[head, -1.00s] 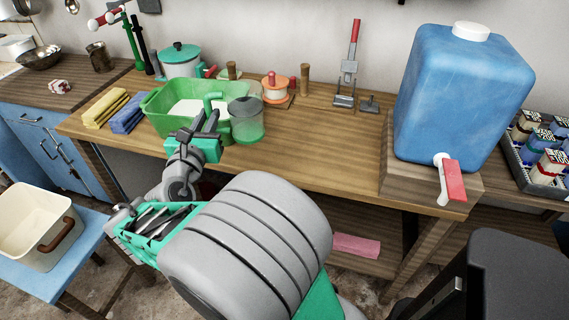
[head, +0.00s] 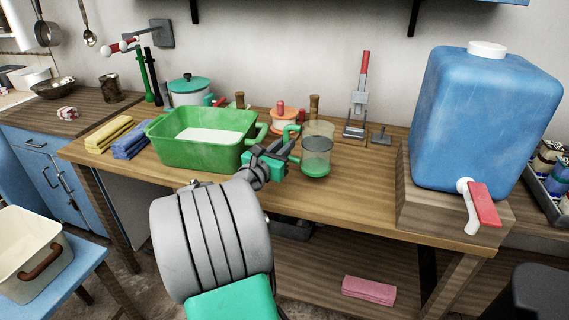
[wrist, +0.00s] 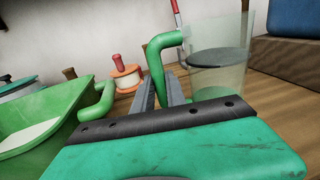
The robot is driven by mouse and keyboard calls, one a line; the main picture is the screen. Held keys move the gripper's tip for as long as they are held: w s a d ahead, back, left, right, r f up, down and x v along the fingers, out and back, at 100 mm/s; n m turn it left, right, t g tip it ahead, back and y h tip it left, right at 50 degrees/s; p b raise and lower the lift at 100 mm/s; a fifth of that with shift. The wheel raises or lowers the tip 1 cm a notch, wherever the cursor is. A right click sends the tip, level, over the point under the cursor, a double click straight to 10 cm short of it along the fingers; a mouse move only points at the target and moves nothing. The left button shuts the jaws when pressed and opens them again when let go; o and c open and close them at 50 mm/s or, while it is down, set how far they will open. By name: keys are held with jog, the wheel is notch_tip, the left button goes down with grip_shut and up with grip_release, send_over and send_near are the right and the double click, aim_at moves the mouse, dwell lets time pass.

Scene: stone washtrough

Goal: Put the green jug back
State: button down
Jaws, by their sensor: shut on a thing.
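The green jug (head: 316,165) has clear walls, a green handle and a dark disc-like surface inside. It stands upright just right of the green basin (head: 200,155), at the front half of the wooden bench. My gripper (head: 288,146) is at its left side, shut on the green handle. In the wrist view the handle (wrist: 157,65) rises between the two grey fingers (wrist: 162,90), and the jug's clear body (wrist: 220,75) is to their right. I cannot tell whether the jug's base touches the bench. The basin holds something white.
Behind the jug are an orange-and-white spool (head: 285,122) and a grey, red-handled lever tool (head: 357,110). A blue tank (head: 485,120) with a red tap stands on a wooden block at right. Bare bench (head: 365,185) lies between jug and block. Yellow and blue cloths (head: 130,145) lie left.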

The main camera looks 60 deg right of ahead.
jog(key=shift+w+d+f, duration=0.1)
jog(key=shift+d+f, duration=0.2)
jog(key=shift+f, duration=0.1)
jog(key=shift+w+d+f+b, duration=0.1)
jog(key=shift+f+b, duration=0.35)
jog(key=shift+f, duration=0.4)
jog(key=shift+w+d+f+b, duration=0.1)
jog(key=shift+f+b, duration=0.3)
jog(key=shift+f, duration=0.45)
jog(key=shift+f, duration=0.2)
jog(key=c, duration=1.4)
grip_release()
jog(key=shift+o, duration=0.2)
